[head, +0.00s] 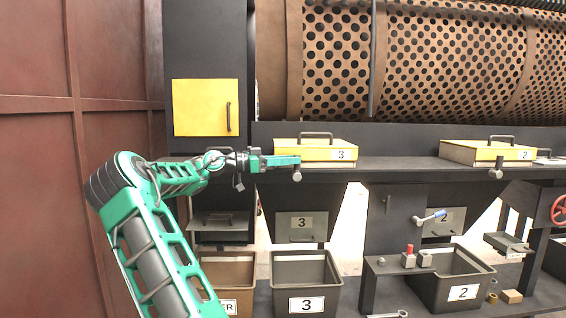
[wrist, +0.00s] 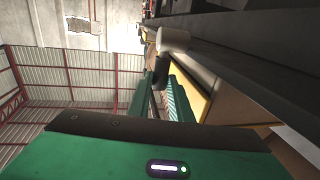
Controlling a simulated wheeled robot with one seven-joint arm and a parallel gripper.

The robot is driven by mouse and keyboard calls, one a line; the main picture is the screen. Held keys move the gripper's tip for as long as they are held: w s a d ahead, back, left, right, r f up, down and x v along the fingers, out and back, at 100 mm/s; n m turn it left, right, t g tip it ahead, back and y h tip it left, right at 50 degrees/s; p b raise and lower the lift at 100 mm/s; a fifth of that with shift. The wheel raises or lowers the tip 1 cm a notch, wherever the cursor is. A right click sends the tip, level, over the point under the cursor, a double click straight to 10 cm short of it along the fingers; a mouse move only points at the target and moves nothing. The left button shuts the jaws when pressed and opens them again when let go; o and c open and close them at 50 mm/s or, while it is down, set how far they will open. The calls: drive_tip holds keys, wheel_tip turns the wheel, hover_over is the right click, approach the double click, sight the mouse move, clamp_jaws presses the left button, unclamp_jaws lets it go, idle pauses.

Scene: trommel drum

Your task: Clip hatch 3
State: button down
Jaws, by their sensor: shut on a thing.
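Hatch 3 (head: 318,151) is a yellow lid with a black handle and a "3" label, lying closed on the dark ledge below the perforated drum. Its clip (head: 297,174) has a grey knob on a dark stem at the ledge's front edge. My green gripper (head: 295,161) reaches in from the left at the lid's front. Its fingers are shut on the clip's stem, with the knob just below them in the head view. In the wrist view the pale knob (wrist: 173,40) and dark stem show at the fingertips (wrist: 161,80). The fingers hide part of the stem.
Hatch 2 (head: 487,151), with a similar clip (head: 496,172), is to the right. Below stand a chute marked 3 (head: 302,238), bin 3 (head: 306,284) and bin 2 (head: 450,277). A yellow panel (head: 200,108) is at left.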

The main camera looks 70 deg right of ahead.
drive_tip(key=shift+w+d, duration=0.1)
drive_tip(key=shift+w, duration=0.5)
drive_tip(key=c, duration=1.9)
unclamp_jaws()
drive_tip(key=shift+w, duration=0.1)
drive_tip(key=shift+s, duration=0.4)
drive_tip(key=v, duration=1.1)
